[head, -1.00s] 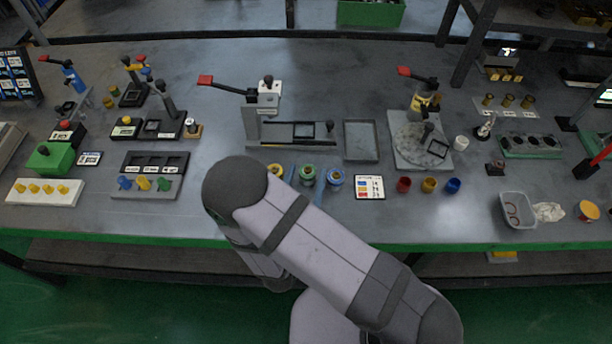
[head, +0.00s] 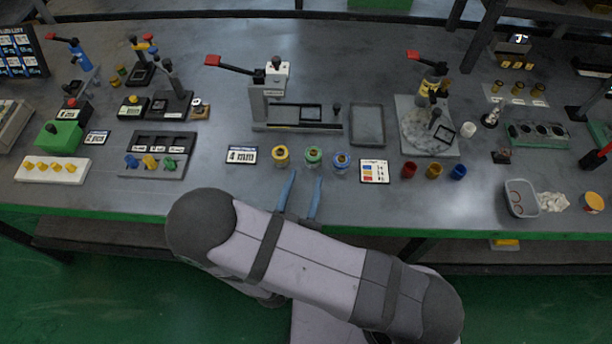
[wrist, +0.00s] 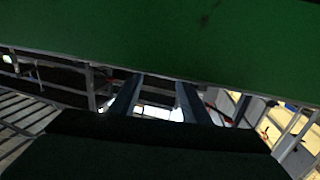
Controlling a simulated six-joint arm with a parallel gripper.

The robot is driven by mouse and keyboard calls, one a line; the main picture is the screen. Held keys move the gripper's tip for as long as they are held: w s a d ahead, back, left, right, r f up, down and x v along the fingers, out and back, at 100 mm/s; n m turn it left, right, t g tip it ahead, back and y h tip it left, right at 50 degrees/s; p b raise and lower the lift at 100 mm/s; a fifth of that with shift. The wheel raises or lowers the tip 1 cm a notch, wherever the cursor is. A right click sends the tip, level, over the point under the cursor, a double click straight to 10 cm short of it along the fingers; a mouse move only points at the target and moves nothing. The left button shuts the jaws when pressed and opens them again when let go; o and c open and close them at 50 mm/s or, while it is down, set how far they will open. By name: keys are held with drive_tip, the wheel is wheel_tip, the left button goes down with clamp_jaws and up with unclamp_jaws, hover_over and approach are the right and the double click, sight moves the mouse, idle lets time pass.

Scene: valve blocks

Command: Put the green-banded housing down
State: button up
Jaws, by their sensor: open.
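The green-banded housing (head: 313,158) stands on the bench in the head view, in a short row between a yellow-banded housing (head: 281,155) and a blue-banded housing (head: 341,162). My gripper (head: 302,182) is in front of this row, near the bench's front edge. Its two blue fingers are apart with nothing between them, and their tips are clear of the green-banded housing. In the wrist view my open fingers (wrist: 158,85) show against the green bench edge and the space beyond. No housing shows there.
A white "4 mm" card (head: 242,155) lies left of the row, and a colour-marked card (head: 374,171) lies right of it. Behind is a lever press (head: 277,85) and an empty grey tray (head: 366,125).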

sight(311, 154)
idle(0.3)
drive_tip(key=r+m+g+h+p, duration=0.1)
drive_tip(key=p, duration=0.1)
drive_tip(key=w+d+r+m+g+h+p, duration=0.1)
drive_tip(key=g+p, duration=0.1)
drive_tip(key=d+r+m+g+h+p, duration=0.1)
drive_tip(key=g+p, duration=0.1)
drive_tip(key=p, duration=0.1)
drive_tip(key=shift+w+r, duration=0.25)
drive_tip(key=shift+w, duration=0.15)
drive_tip(key=w+a+r+m+g+y+p, duration=0.1)
drive_tip(key=w+a+r+m+g+p, duration=0.1)
drive_tip(key=a+r+g+p, duration=0.25)
drive_tip(key=shift+s+f+p+x, duration=0.2)
drive_tip(key=shift+p+x, duration=0.3)
drive_tip(key=shift+x, duration=0.95)
drive_tip(key=shift+s+f+p+x, duration=0.15)
drive_tip(key=shift+p+x, duration=0.35)
drive_tip(key=shift+x, duration=0.9)
drive_tip(key=shift+s+f+p+x, duration=0.2)
drive_tip(key=shift+p+x, duration=0.3)
drive_tip(key=shift+x, duration=0.95)
drive_tip(key=shift+a, duration=0.1)
drive_tip(key=c, duration=1)
drive_tip(key=shift+r, duration=0.15)
